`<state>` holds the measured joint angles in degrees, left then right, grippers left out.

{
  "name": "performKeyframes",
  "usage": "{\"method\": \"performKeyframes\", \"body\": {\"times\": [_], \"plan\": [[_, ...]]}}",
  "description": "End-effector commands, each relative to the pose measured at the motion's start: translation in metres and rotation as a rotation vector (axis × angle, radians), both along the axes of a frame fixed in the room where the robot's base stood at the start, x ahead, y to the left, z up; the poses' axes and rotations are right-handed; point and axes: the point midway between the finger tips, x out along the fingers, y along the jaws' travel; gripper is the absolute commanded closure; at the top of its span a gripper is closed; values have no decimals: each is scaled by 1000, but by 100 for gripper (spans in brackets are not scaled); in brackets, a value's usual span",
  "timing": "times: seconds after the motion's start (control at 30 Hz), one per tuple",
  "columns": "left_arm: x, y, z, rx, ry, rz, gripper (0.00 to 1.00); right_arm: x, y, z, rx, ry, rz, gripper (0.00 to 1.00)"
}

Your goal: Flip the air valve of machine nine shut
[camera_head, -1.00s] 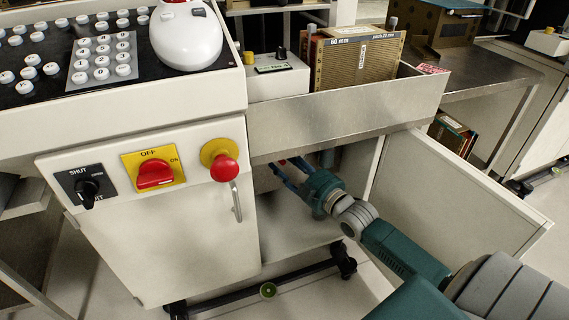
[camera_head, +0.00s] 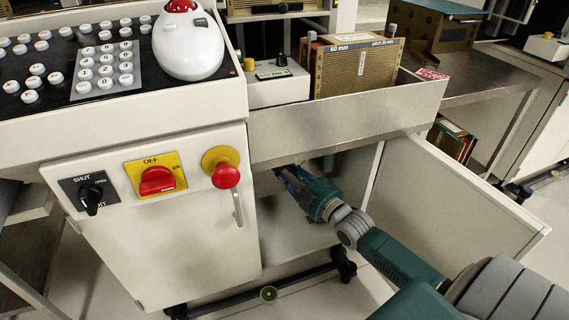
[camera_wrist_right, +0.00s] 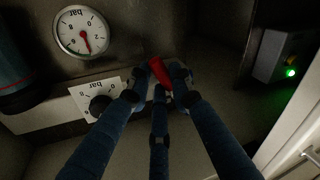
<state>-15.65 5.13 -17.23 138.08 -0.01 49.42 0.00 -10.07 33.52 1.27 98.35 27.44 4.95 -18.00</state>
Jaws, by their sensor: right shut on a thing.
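The red lever of the air valve (camera_wrist_right: 160,72) shows in the right wrist view, between my fingertips inside the dim open cabinet. My right gripper (camera_wrist_right: 158,78) is shut on it, with fingers on both sides. The fingers hide part of the lever and the valve body, so its exact angle is hard to tell. In the head view my right gripper (camera_head: 287,176) reaches into the cabinet below the metal tray, and the lever cannot be made out there. My left gripper is not in view.
A round pressure gauge (camera_wrist_right: 81,32) and a dial plate with a black knob (camera_wrist_right: 98,103) are left of the lever. A box with a green light (camera_wrist_right: 290,72) is at right. The cabinet door (camera_head: 455,200) stands open right of my arm. A black SHUT switch (camera_head: 90,195) is on the front panel.

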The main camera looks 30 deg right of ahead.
Motion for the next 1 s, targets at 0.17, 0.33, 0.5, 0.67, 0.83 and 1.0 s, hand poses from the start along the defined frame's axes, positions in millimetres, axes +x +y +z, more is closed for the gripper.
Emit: {"method": "performKeyframes", "body": {"times": [0.17,0.33,0.5,0.67,0.83,1.0], "plan": [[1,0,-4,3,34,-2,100,1,4,-3,130,-27,-1,100],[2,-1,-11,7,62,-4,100,2,9,-6,249,-55,0,100],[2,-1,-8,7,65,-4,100,3,12,-8,342,-77,-1,100],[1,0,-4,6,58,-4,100,3,14,-9,400,-91,0,100],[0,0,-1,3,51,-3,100,3,15,-9,428,-98,0,100],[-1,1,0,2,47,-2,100,3,15,-9,437,-100,0,100]]}}
